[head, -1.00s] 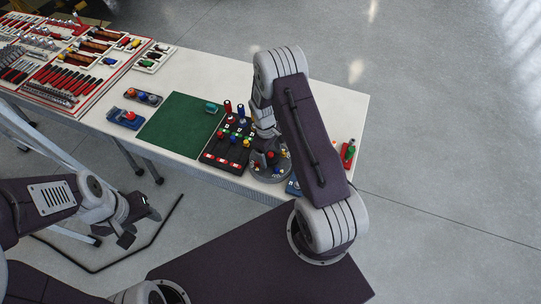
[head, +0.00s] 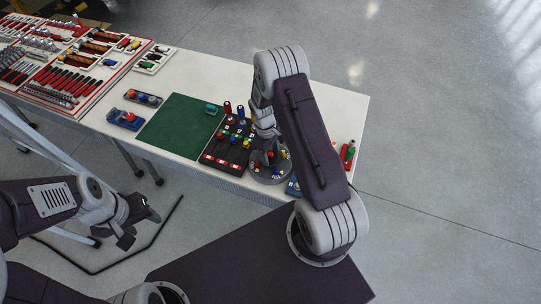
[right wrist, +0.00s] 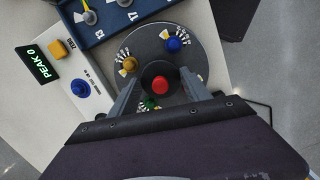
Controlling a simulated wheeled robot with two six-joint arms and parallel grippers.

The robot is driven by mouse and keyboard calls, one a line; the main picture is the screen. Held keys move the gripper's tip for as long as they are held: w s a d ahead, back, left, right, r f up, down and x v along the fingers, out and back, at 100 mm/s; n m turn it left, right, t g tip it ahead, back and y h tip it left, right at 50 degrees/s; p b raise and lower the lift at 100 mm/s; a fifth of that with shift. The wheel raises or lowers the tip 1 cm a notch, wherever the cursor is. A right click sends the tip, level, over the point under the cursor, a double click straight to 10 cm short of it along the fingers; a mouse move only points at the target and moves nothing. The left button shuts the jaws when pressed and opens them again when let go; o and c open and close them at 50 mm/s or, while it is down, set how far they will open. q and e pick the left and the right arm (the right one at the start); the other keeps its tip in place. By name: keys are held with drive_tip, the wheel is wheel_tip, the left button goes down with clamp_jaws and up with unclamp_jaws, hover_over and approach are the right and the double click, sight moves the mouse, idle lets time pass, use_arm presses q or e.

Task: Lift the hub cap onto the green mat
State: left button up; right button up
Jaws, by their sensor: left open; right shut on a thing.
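The round grey hub (head: 268,178) stands near the table's front edge, with coloured knobs around its top. In the right wrist view, a dark round cap with a red top (right wrist: 160,85), which I take as the hub cap, is at the hub's middle. My right gripper (head: 265,150) is shut on this cap, one finger on each side. In the head view my gripper partly hides it. I cannot tell whether the cap is clear of the hub. The green mat (head: 175,128) lies flat further left on the table. My left gripper (head: 141,224) is open and empty, off the table's front.
A black panel with several coloured knobs (head: 229,145) stands between mat and hub. A small teal block (head: 211,108) sits at the mat's far right corner. A blue box (head: 124,118) is left of the mat. A blue numbered panel (right wrist: 115,15) is near the hub.

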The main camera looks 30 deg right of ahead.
sight(271, 154)
wheel_tip(271, 154, up, 3)
drive_tip(key=shift+r+b, duration=0.1)
drive_tip(key=shift+b, duration=0.2)
drive_tip(key=s+a+r+b, duration=0.1)
drive_tip(key=s+a+r, duration=0.3)
drive_tip(key=s, duration=0.7)
wheel_tip(271, 154, up, 3)
drive_tip(key=shift+f, duration=0.1)
drive_tip(key=shift+a, duration=0.1)
